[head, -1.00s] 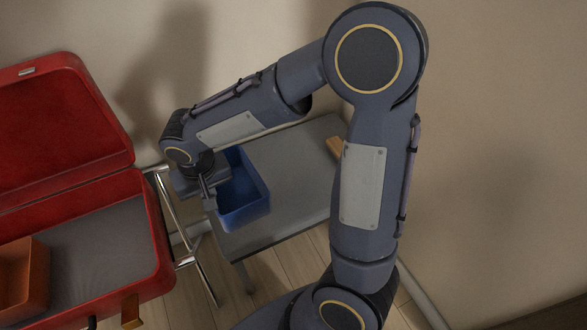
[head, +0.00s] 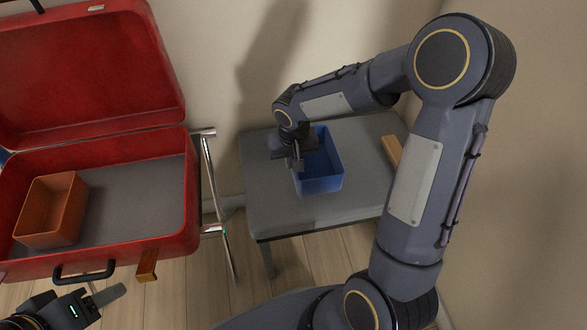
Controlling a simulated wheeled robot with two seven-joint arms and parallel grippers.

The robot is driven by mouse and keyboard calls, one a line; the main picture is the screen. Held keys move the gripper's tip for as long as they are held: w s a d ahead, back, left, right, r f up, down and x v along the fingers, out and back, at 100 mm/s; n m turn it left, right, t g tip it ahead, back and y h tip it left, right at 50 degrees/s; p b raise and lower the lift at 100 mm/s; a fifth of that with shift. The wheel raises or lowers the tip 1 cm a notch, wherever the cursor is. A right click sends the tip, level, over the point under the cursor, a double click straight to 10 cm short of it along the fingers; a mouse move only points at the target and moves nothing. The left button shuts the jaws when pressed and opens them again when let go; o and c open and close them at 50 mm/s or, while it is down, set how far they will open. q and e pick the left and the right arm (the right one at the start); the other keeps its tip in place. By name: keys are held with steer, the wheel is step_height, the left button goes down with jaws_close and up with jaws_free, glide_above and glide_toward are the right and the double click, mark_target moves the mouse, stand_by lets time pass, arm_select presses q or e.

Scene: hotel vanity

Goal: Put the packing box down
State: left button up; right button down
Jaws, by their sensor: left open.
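The blue box (head: 322,184), open at the top, is upright over the grey-topped table (head: 265,205). I cannot tell whether its base touches the tabletop. My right gripper (head: 297,163) reaches down at the box's left wall and appears shut on it; its fingertips are partly hidden. My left gripper (head: 106,295) is open and empty at the lower left, in front of the red suitcase. An orange box (head: 50,212) sits inside the left part of the suitcase, apart from both grippers.
The open red suitcase (head: 178,240) rests on a metal-railed rack (head: 213,185) left of the table. A wooden block (head: 392,150) lies at the table's right side, partly behind my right arm. The tabletop's left and front are bare. Walls stand behind and right.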

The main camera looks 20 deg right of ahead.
steer(key=f, duration=0.1)
steer(key=f+b, duration=0.1)
steer(key=f, duration=0.2)
steer(key=shift+w+d, duration=0.15)
steer(key=shift+d, duration=0.15)
steer(key=shift+r, duration=0.1)
steer(key=shift+f+b, duration=0.25)
steer(key=shift+b, duration=0.2)
steer(key=c, duration=1.6)
jaws_free()
steer(key=shift+r, duration=0.1)
steer(key=shift+c, duration=0.2)
